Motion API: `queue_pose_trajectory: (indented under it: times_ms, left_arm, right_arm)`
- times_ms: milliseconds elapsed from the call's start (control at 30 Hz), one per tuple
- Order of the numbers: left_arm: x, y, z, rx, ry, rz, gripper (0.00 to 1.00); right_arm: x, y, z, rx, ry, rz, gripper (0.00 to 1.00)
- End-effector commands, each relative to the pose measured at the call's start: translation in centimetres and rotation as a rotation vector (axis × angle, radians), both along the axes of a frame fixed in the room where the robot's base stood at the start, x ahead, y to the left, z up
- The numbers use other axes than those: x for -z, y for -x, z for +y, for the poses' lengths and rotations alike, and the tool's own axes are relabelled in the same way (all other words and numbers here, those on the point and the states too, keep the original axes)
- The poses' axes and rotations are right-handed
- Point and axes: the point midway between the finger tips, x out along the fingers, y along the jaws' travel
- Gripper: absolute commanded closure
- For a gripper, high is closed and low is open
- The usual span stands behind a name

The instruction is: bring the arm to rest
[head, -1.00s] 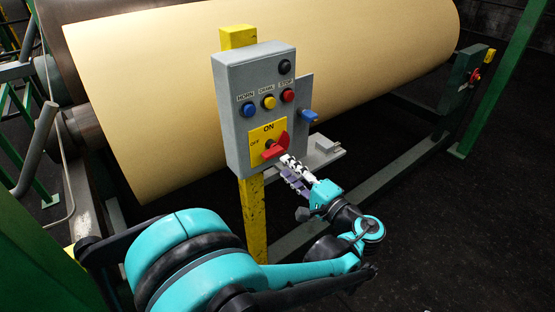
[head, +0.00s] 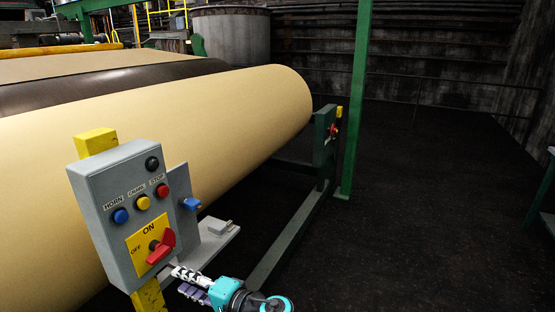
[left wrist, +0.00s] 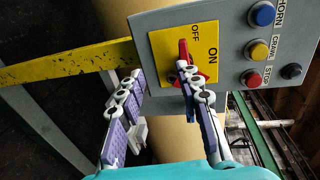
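The grey control box (head: 110,195) stands on a yellow post at the lower left of the head view. Its red rotary switch (head: 162,245) sits on a yellow ON/OFF plate (head: 133,243). My left gripper (head: 177,279) is just below and right of the switch. In the left wrist view, the two fingers of my left gripper (left wrist: 161,78) are spread apart with nothing between them. One fingertip is very near the red switch (left wrist: 184,52); I cannot tell whether it touches. My right gripper is in neither view.
A large cream roll (head: 220,130) lies behind the box. A green post (head: 357,100) stands farther back. The dark floor (head: 420,220) at right is clear.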

Motion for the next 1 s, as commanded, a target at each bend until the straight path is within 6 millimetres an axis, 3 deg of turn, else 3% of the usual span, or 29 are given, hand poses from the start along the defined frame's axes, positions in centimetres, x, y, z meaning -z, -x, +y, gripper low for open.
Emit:
queue_pose_trajectory:
  times_ms: [33, 167, 267, 400, 600, 700, 1000]
  left_arm:
    - [1.1, 0.9, 1.2, 0.005, 0.082, 0.028, 0.65]
    - [5.3, 3.7, 2.3, 0.041, 0.386, 0.080, 0.65]
    - [8.3, 6.2, 1.4, 0.066, 0.641, 0.075, 0.65]
    - [10.7, 9.2, -1.8, 0.090, 0.982, -0.001, 0.65]
    - [11.1, 11.2, -5.8, 0.102, 1.312, -0.150, 0.65]
    - [10.9, 11.4, -6.7, 0.103, 1.388, -0.195, 0.65]
    - [10.8, 11.5, -7.1, 0.104, 1.418, -0.213, 0.65]
  right_arm:
    - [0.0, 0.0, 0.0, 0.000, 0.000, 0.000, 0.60]
    - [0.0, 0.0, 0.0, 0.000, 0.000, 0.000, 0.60]
    - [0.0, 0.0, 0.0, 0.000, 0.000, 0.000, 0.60]
    - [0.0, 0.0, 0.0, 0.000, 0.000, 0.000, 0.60]
    - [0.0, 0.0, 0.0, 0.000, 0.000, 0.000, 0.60]
    - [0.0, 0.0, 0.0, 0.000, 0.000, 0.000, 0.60]
    - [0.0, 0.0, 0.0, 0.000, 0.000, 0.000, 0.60]
